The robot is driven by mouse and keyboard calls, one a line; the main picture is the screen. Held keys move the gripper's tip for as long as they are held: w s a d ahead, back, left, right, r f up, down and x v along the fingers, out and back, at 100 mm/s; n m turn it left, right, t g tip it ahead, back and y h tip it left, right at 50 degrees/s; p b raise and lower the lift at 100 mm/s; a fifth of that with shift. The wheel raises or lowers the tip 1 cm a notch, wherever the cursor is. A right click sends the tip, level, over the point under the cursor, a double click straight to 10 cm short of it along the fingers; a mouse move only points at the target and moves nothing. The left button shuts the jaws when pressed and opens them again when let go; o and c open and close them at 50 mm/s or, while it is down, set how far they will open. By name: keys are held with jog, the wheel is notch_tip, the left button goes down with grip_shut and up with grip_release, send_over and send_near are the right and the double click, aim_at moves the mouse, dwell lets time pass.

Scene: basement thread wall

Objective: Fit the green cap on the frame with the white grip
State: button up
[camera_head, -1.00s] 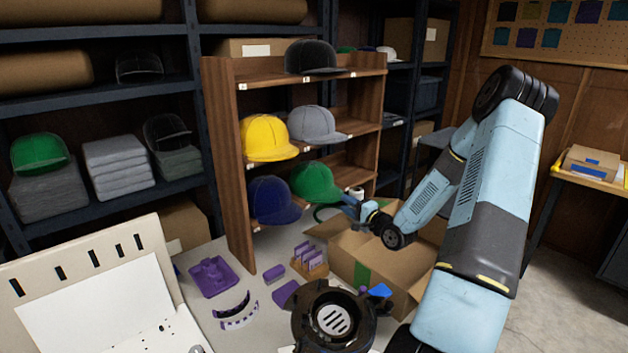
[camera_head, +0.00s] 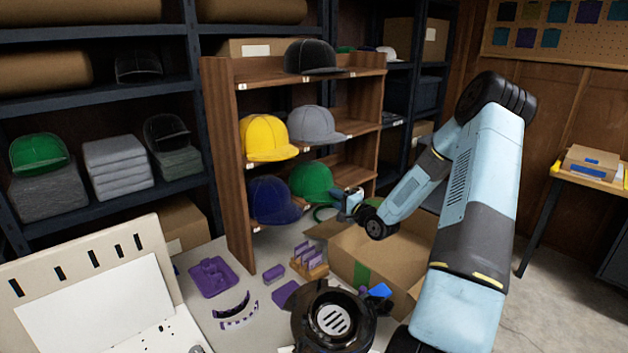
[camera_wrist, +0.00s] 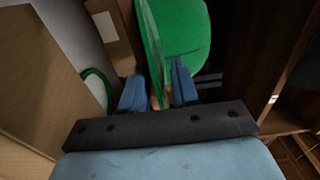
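A green cap (camera_head: 311,182) sits on the lowest tier of the wooden rack, right of a navy cap. My gripper (camera_head: 345,201) is beside its right edge. In the wrist view the cap (camera_wrist: 184,28) lies ahead, its brim reaching down between the two blue fingers of my gripper (camera_wrist: 159,92). The fingers stand apart around the brim, with a gap visible; a firm grip does not show. Curved purple-and-white bands (camera_head: 239,317) lie on the table. I cannot tell which part is the frame with the white grip.
An open cardboard box (camera_head: 375,257) stands below my forearm. A yellow cap (camera_head: 265,137), a grey cap (camera_head: 312,124) and a navy cap (camera_head: 272,200) share the rack. A purple tray (camera_head: 213,277) and small purple pieces lie on the table. Another green cap (camera_head: 38,154) is on the left shelf.

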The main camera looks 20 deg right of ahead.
grip_shut()
jog(key=shift+r, duration=0.2)
jog(key=shift+r, duration=0.85)
jog(key=v, duration=2)
jog(key=shift+r, duration=0.1)
jog(key=x, duration=1.3)
jog(key=shift+w, duration=0.35)
jog(key=shift+a, duration=0.1)
